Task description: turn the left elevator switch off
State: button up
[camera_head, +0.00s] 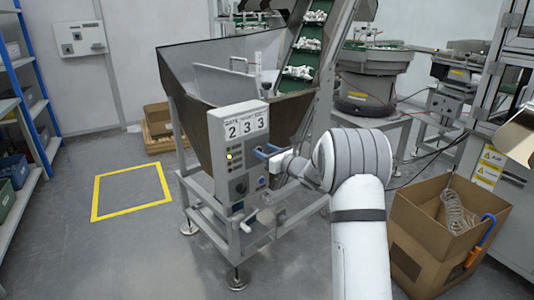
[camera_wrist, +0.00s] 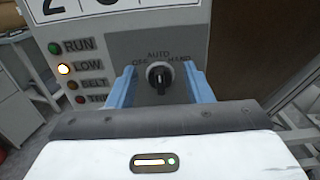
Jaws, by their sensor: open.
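The elevator's selector switch (camera_wrist: 159,76) is a black rotary knob on a grey plate in the wrist view. AUTO is printed above it, OFF to its left and HAND to its right. The knob's bar looks roughly upright, nearest AUTO; its exact pointer end is hard to tell. My gripper (camera_wrist: 158,80) is open, with one blue finger on each side of the knob and gaps visible between. In the head view, my gripper (camera_head: 268,152) is at the front of the control box (camera_head: 227,172), where it hides the knob.
A lamp beside LOW (camera_wrist: 64,69) glows. The control box hangs on the metal hopper (camera_head: 185,75) of the inclined conveyor (camera_head: 303,58). A cardboard box (camera_head: 423,240) with a coiled hose stands right of my arm. Floor within the yellow outline (camera_head: 130,190) is clear.

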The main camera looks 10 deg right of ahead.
jog(key=c, duration=0.9)
jog(key=shift+c, duration=0.3)
